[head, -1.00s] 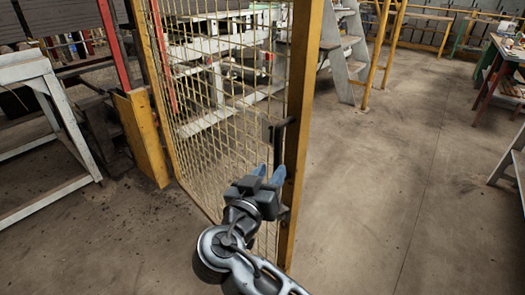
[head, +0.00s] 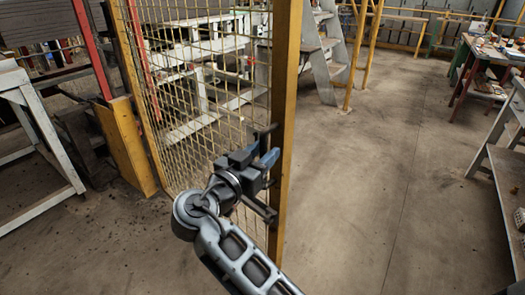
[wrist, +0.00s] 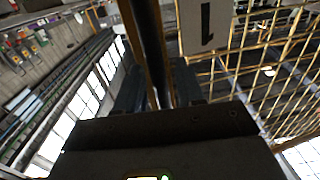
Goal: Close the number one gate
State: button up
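The gate (head: 282,100) is a yellow-framed wire mesh panel standing in the middle of the head view. A dark upright handle (head: 264,131) is fixed near its free-side post. In the wrist view, a pale plate with a black 1 (wrist: 204,22) is on the mesh. My gripper (head: 262,158) is at the handle, with its blue fingers apart. In the wrist view, a dark bar (wrist: 149,45), which looks like the handle, runs between the two fingers (wrist: 158,88). I see no clear grip on it; the contact is partly hidden.
A yellow post (head: 126,150) stands at the gate's left side, near a white metal frame (head: 35,130). Grey steps (head: 325,60) with yellow rails stand behind. A grey bench (head: 505,165) is at the right. The floor (head: 370,190) right of the gate is clear.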

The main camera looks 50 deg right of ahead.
jog(key=shift+d, duration=0.15)
jog(key=shift+c, duration=0.5)
grip_shut()
